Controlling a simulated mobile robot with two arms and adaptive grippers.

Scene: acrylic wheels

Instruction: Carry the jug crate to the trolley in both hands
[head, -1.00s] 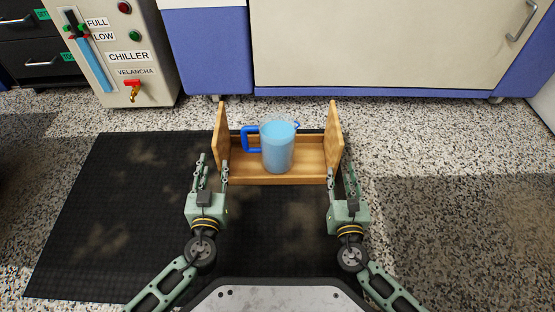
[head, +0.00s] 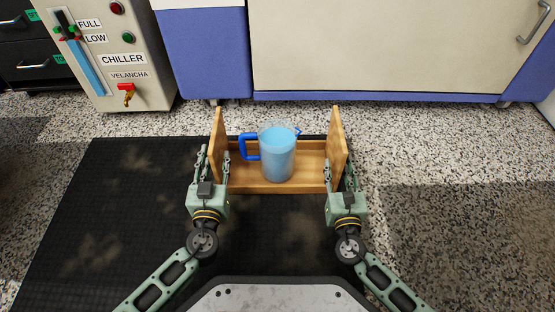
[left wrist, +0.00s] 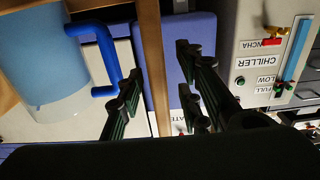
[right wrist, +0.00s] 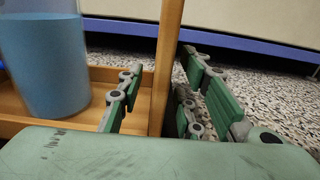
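The wooden jug crate (head: 300,186) has a low tray body and two tall end walls. It seems to rest on the dark mat, in the middle of the head view. A clear jug (head: 276,158) of blue liquid with a blue handle (head: 249,147) stands upright inside. My left gripper (head: 215,158) is astride the left end wall (left wrist: 152,60), one finger on each side, with gaps showing. My right gripper (head: 337,166) is astride the right end wall (right wrist: 167,60) in the same way. Both are open. I cannot make out a trolley.
A chiller panel (head: 122,60) with a tap stands at the back left beside dark drawers (head: 35,60). A blue and cream cabinet (head: 380,45) stands behind the crate. The dark mat (head: 110,230) spreads left and front; speckled floor (head: 450,220) is clear on the right.

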